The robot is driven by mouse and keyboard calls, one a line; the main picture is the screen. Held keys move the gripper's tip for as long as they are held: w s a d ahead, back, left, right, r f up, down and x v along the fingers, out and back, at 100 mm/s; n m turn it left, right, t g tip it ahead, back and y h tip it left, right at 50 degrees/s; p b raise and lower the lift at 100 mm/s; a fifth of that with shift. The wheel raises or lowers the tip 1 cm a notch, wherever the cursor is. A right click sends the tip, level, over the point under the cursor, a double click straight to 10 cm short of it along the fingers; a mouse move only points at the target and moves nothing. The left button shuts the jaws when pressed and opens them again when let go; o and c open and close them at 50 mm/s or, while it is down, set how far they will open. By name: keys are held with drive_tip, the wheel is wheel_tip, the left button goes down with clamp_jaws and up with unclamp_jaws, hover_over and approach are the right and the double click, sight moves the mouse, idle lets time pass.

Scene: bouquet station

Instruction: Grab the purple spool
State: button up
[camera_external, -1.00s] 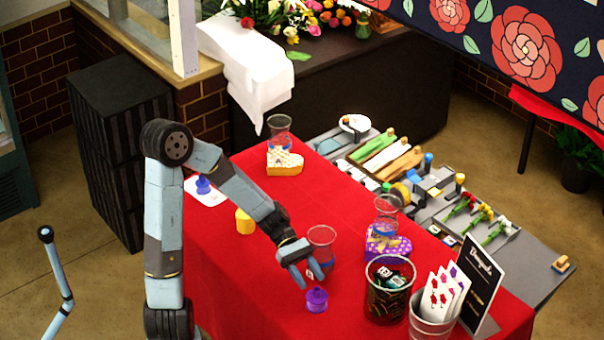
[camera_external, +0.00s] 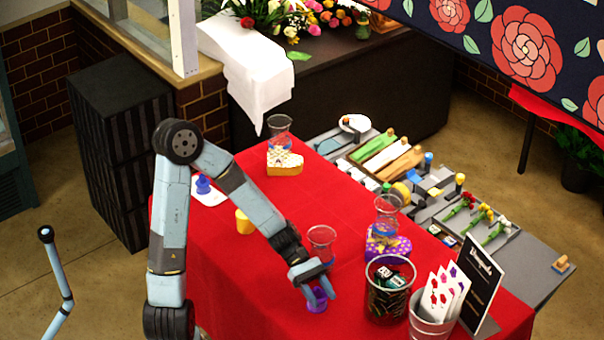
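The purple spool (camera_external: 317,303) stands on the red tablecloth near the front of the table. My gripper (camera_external: 318,293) is right at the spool, pointing down, with its fingers apart and one finger on each side of the spool's upper part. The fingers hide some of the spool's top. Whether they touch it, I cannot tell.
A clear glass vase (camera_external: 322,240) stands just behind my gripper. A yellow spool (camera_external: 244,222) and a blue spool (camera_external: 203,185) are to the left. Cloth left of the purple spool is clear.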

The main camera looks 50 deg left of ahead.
clamp_jaws()
idle(0.4)
drive_tip(key=shift+r, duration=0.85)
drive_tip(key=s+a+r, duration=0.4)
drive_tip(key=s+r, duration=0.7)
drive_tip(key=s, duration=0.2)
drive_tip(key=shift+a+r, duration=0.15)
